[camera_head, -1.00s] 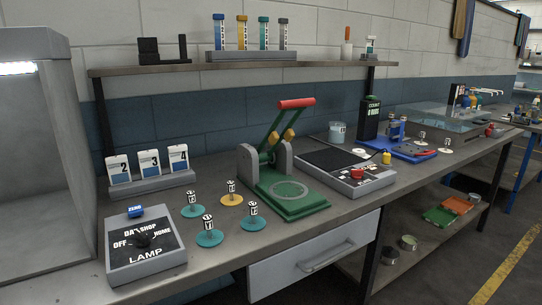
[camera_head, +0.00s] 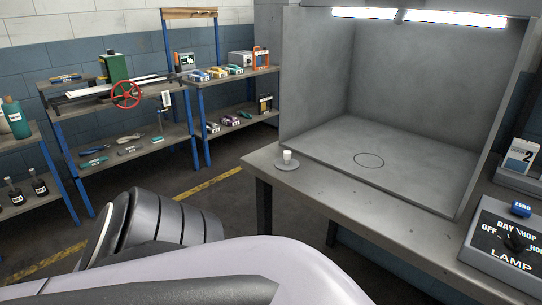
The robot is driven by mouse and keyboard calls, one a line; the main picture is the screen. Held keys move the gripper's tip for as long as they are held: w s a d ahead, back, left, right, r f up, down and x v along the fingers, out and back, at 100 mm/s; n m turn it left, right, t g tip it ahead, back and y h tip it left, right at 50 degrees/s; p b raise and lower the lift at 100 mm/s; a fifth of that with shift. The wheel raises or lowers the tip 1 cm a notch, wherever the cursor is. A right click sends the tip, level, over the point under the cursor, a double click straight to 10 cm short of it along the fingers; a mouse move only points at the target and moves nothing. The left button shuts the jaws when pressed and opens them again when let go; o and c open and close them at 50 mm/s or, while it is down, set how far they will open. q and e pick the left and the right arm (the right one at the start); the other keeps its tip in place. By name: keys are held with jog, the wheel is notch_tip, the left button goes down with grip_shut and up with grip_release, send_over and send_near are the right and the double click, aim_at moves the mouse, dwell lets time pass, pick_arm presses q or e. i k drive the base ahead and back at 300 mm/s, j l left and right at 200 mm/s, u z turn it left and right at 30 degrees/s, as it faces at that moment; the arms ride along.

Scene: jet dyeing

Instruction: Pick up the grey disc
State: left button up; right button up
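The grey disc (camera_head: 287,166) lies flat near the left front corner of the workbench, just outside the light booth. A small white upright knob or cylinder stands on its middle. A large part of my own arm crosses the bottom left of the view, in front of the bench. Neither of my grippers shows, so nothing can be seen touching the disc.
The light booth (camera_head: 420,95) stands on the bench (camera_head: 345,206), its floor bare except for a drawn circle (camera_head: 369,160). The lamp control box (camera_head: 506,245) is at the right. Shelving with a red handwheel (camera_head: 126,94) stands at the left, across a clear floor.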

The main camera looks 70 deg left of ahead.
aim_at(286, 164)
jog(key=u, duration=2.1)
jog(key=i+j, duration=0.15)
jog(key=j, duration=0.2)
jog(key=i+j+z, duration=0.1)
jog(key=j, duration=0.3)
jog(key=i+j, duration=0.4)
jog(key=j, duration=0.35)
jog(key=z, duration=0.05)
